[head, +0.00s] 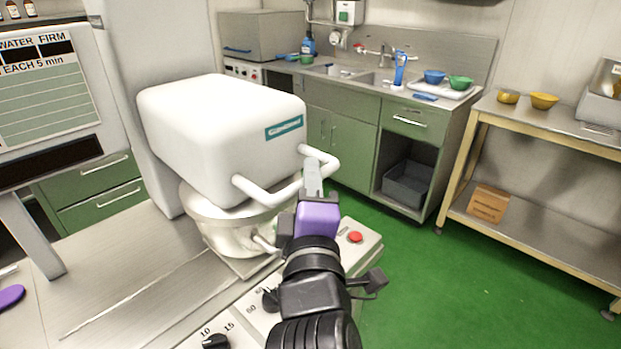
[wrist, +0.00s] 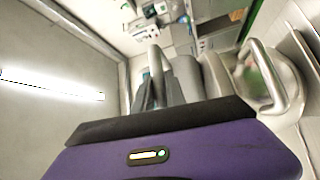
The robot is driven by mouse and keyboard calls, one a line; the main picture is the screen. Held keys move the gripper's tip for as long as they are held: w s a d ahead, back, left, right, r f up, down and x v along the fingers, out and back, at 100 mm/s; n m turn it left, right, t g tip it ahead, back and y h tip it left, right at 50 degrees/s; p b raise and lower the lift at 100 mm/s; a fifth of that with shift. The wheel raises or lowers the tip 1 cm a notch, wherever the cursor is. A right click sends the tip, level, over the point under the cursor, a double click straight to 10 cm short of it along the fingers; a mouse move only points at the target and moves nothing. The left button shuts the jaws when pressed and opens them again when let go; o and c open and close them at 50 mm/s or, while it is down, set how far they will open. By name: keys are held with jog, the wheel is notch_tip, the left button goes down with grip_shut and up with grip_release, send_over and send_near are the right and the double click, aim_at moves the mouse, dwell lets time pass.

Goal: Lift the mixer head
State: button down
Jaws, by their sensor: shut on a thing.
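The mixer head (head: 215,130) is a big white rounded block with a teal label, and it sits low over the bowl (head: 230,232). A white U-shaped handle (head: 265,192) sticks out from its front. My gripper (head: 313,178), with a purple body, is shut on the front bar of this handle. In the wrist view, its grey fingers (wrist: 167,88) are close together beyond the purple housing. The exact contact between fingers and bar is partly hidden there.
A control panel with knobs (head: 216,341) and a red button (head: 355,237) lies below my gripper. A sign board (head: 45,95) stands at left. Green sink cabinets (head: 340,125) and a steel-topped table (head: 560,125) stand behind. The green floor (head: 440,290) at right is clear.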

dwell(0.9)
notch_tip(320, 180, up, 17)
jog(key=p, duration=1.5)
jog(key=shift+f, duration=0.2)
jog(key=c, duration=1.4)
grip_release()
jog(key=shift+o, duration=0.2)
jog(key=shift+s, duration=0.1)
jog(key=s+f+b, duration=0.1)
jog(key=s+b, duration=0.1)
jog(key=s, duration=0.5)
jog(key=shift+s+d, duration=0.3)
jog(key=shift+d, duration=0.15)
